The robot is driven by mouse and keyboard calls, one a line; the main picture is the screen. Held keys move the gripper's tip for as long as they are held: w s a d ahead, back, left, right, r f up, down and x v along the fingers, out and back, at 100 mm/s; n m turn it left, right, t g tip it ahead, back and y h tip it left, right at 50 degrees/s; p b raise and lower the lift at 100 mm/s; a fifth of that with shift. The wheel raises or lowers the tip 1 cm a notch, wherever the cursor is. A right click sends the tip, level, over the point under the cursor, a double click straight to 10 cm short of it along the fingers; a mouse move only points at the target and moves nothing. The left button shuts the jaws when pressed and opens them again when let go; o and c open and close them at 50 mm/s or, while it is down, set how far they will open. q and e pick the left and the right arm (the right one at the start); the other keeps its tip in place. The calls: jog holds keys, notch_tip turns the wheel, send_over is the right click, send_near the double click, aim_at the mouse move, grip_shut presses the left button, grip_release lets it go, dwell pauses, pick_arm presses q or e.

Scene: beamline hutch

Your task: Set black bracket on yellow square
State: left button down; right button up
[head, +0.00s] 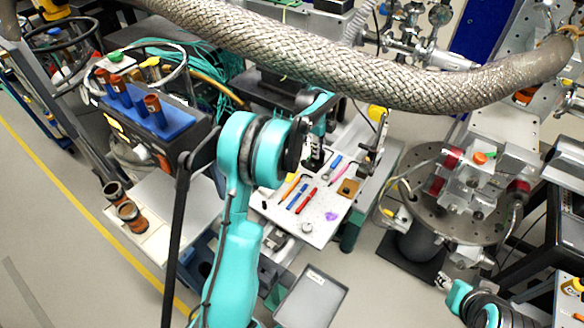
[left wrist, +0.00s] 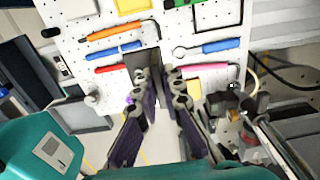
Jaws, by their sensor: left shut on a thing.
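My left gripper (head: 315,152) hangs over the white perforated board (head: 318,231), partly hidden by its own arm. In the left wrist view, the left gripper (left wrist: 158,82) is shut on a dark piece that looks like the black bracket (left wrist: 146,60), held at the fingertips over the board. Its lower part is hidden by the fingers. A yellow square patch (left wrist: 131,5) lies at the top edge of the left wrist view, cut off by the frame and apart from the bracket. I cannot tell the bracket's height above the board.
Around the bracket lie an orange-handled tool (left wrist: 110,32), a red-handled tool (left wrist: 110,69), a blue-handled wrench (left wrist: 220,46) and a pink tool (left wrist: 206,68). A thick braided hose (head: 330,55) crosses above. A round metal chamber (head: 440,205) stands right of the board.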

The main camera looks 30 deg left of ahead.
pick_arm(q)
jog(key=a+f+b, duration=0.3)
jog(key=a+f, duration=0.7)
jog(key=shift+a+f, duration=0.35)
jog(key=shift+a, duration=0.05)
jog(key=shift+r, duration=0.1)
jog(key=c, duration=2.1)
grip_release()
jog(key=shift+f+b, duration=0.2)
jog(key=shift+b, duration=0.15)
jog(key=o, duration=0.5)
jog(key=shift+c, duration=0.2)
jog(key=shift+r, duration=0.1)
